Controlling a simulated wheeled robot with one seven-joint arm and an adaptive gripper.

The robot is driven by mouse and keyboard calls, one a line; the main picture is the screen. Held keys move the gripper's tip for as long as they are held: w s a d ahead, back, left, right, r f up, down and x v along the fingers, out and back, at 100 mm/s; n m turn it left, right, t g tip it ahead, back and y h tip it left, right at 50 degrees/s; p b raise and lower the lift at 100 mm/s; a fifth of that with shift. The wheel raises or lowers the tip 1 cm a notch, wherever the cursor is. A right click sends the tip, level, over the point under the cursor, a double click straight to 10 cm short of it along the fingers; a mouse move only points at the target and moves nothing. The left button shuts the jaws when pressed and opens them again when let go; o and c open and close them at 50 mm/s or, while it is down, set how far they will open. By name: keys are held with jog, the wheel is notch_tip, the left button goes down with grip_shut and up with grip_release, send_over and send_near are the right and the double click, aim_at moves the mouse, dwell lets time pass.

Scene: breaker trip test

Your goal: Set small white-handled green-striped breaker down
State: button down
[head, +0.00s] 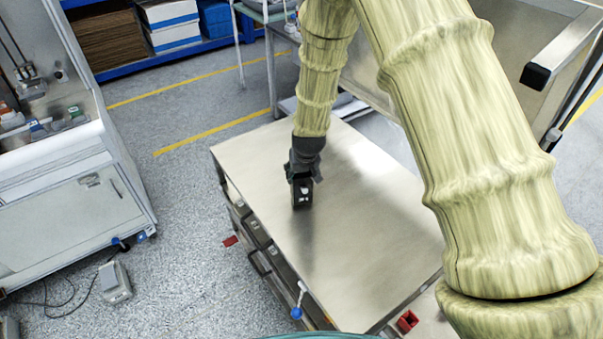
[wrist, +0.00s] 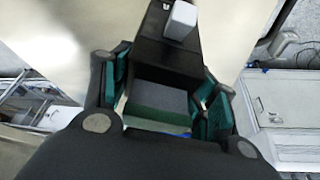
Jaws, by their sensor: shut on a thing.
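The breaker (head: 301,196) is a small dark block with a white handle, held below my gripper (head: 302,178) over the steel cart top (head: 350,220). In the wrist view the breaker (wrist: 150,58) sits between the green-padded fingers of my gripper (wrist: 163,90). Its white handle (wrist: 181,20) points away from the palm, and a green stripe (wrist: 156,120) shows near the palm. My gripper is shut on it and points down near the left part of the cart top. I cannot tell whether the breaker's lower end touches the steel.
The cart top around the breaker is bare. A white cabinet (head: 70,210) stands at the left, with a grey pedal (head: 114,282) on the floor. A small red box (head: 407,321) is by the cart's near right corner. Shelves with boxes (head: 165,25) stand behind.

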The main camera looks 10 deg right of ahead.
jog(key=shift+f, duration=0.9)
jog(key=shift+c, duration=2.2)
grip_release()
jog(key=shift+r, duration=0.3)
jog(key=b+v, duration=0.3)
jog(key=v, duration=0.9)
jog(key=shift+s+f, duration=0.1)
jog(key=shift+f, duration=0.05)
